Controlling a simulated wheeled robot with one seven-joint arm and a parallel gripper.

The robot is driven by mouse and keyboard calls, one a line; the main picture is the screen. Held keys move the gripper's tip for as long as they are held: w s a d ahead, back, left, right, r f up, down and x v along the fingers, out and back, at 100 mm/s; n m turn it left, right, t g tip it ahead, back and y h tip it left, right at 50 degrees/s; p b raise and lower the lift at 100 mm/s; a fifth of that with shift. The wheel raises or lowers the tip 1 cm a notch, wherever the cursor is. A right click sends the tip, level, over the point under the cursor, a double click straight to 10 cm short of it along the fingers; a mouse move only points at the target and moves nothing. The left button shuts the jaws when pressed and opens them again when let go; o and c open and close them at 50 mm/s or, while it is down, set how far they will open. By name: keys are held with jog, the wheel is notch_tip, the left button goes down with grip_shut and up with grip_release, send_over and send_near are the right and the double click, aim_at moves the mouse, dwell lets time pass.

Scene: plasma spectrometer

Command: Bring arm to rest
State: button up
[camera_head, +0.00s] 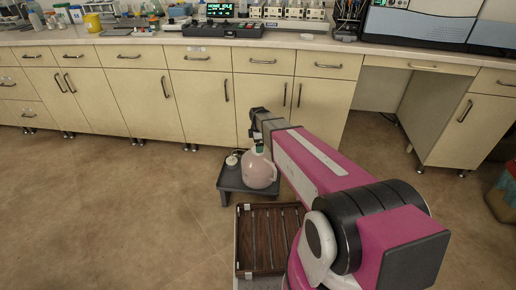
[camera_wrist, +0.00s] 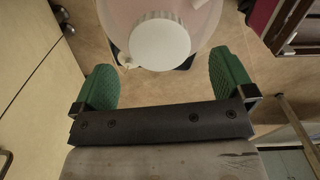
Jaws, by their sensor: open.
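My arm is magenta, black and white, and it stretches forward from the lower right of the head view. My gripper (camera_head: 259,147) is at its far end, above a pinkish jug (camera_head: 260,174). In the wrist view my gripper (camera_wrist: 164,75) shows two green ribbed fingers spread wide, with nothing between them that they touch. The jug's white cap (camera_wrist: 160,42) lies beyond and partly between the fingers, apart from both. The jug stands upright. Its top is partly hidden by my gripper in the head view.
The jug and a small white bottle (camera_head: 232,160) stand on a low dark stand (camera_head: 228,181). A brown slotted tray (camera_head: 243,238) is nearer, beside my arm. Cream cabinets (camera_head: 203,102) under a crowded counter (camera_head: 140,39) line the back. The floor at left is clear.

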notch_tip(320, 180, up, 7)
dwell(0.3)
jog(key=s+d+r+m, duration=0.2)
jog(key=s+d+m, duration=0.5)
jog(key=s+m, duration=0.2)
jog(key=s+d+r+m, duration=0.1)
jog(key=s+d+m, duration=0.6)
jog(key=s+m, duration=0.3)
jog(key=shift+s+r, duration=0.4)
jog(key=shift+s, duration=0.55)
